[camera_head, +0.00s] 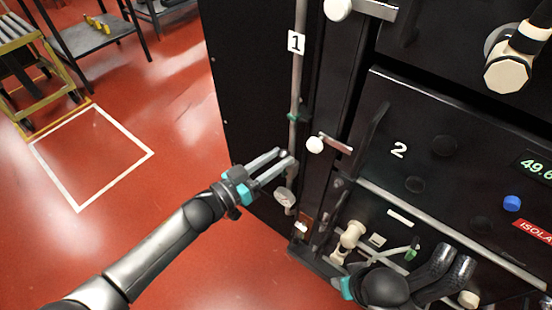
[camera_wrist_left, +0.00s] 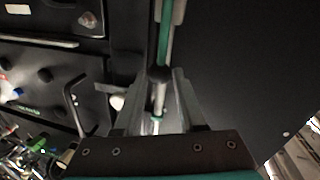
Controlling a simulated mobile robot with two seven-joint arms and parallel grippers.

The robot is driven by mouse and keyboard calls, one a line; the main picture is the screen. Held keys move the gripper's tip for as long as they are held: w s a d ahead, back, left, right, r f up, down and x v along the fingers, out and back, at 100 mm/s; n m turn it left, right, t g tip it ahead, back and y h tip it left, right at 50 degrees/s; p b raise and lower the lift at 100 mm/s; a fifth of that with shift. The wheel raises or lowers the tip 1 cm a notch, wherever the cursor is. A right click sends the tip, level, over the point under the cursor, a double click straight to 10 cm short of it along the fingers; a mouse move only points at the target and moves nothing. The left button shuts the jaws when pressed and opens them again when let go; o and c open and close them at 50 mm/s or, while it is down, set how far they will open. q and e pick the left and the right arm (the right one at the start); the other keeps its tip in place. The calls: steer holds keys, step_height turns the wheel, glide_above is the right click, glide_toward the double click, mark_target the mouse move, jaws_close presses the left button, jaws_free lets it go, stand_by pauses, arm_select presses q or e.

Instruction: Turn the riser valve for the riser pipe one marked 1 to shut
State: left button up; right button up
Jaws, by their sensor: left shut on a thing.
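The riser pipe (camera_head: 298,75) is a thin grey upright pipe at the left edge of the black cabinet, with a white tag (camera_head: 296,42) marked 1 and a green band (camera_head: 291,117). My left gripper (camera_head: 284,158) is at the pipe below this band, its fingers shut on a small part there, apparently the riser valve. In the left wrist view, a dark round piece (camera_wrist_left: 158,74) on the pipe lies between the fingers of my left gripper (camera_wrist_left: 160,82). The fingers partly hide the valve, so its handle angle is unclear. My right gripper (camera_head: 347,288) shows only as a teal part low in view; its fingers are hidden.
A round grey disc (camera_head: 285,198) is just below the left gripper. A white knob (camera_head: 315,145) on a bracket sticks out to the right of the pipe. The cabinet panel marked 2 (camera_head: 399,150) is further right. The red floor (camera_head: 190,150) to the left is open.

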arm_select(q)
jaws_close()
